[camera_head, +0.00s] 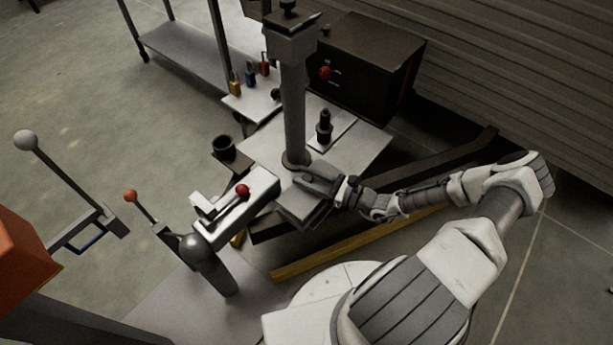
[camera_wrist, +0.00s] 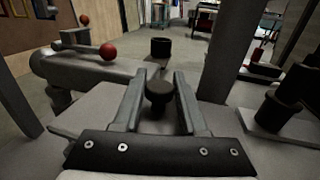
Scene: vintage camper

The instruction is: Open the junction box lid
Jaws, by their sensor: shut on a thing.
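A grey box-like part (camera_head: 302,212), which looks like the junction box, sits at the front edge of the table beside the upright post. My gripper (camera_head: 298,174) is low over its top and hides much of it. In the wrist view, a dark round knob (camera_wrist: 158,90) stands between the two fingers of my gripper (camera_wrist: 160,78), which are shut on it. The pale flat surface around the knob (camera_wrist: 155,126) looks like the lid. No raised edge of the lid shows, and its hinge cannot be made out.
The upright post (camera_head: 292,110) stands close to my gripper. A red-knobbed lever mechanism (camera_head: 235,205) is to the left; its red ball also shows in the wrist view (camera_wrist: 108,51). A yellow beam (camera_head: 345,250) lies in front.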

